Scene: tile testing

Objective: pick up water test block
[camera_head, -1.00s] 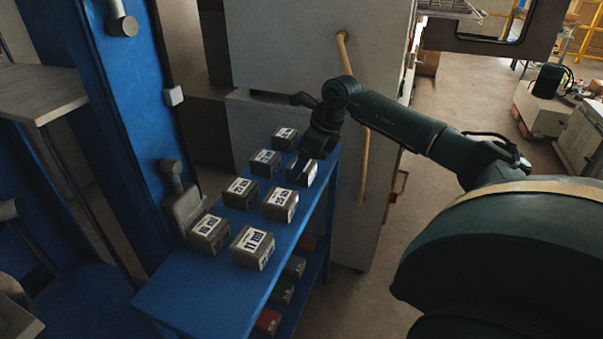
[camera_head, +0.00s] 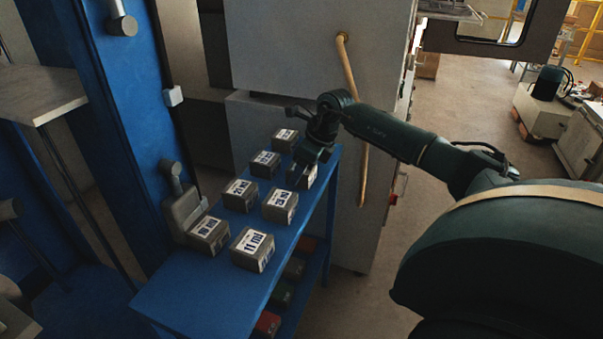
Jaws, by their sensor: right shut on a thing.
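Several grey test blocks with white printed labels stand in two rows on a blue table (camera_head: 190,292). The nearest right one is a labelled block (camera_head: 252,250), with another block (camera_head: 280,206) behind it. My right gripper (camera_head: 303,172) reaches in from the right over the far right end of the table. It is shut on a labelled test block (camera_head: 309,176), which it partly hides. I cannot tell whether that block is clear of the table top. My left gripper is not in view.
A blue column (camera_head: 120,120) and a grey metal block-shaped part (camera_head: 184,211) stand left of the table. A grey cabinet (camera_head: 290,50) with a yellowish rod (camera_head: 356,95) stands behind. A lower shelf holds coloured blocks (camera_head: 268,322).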

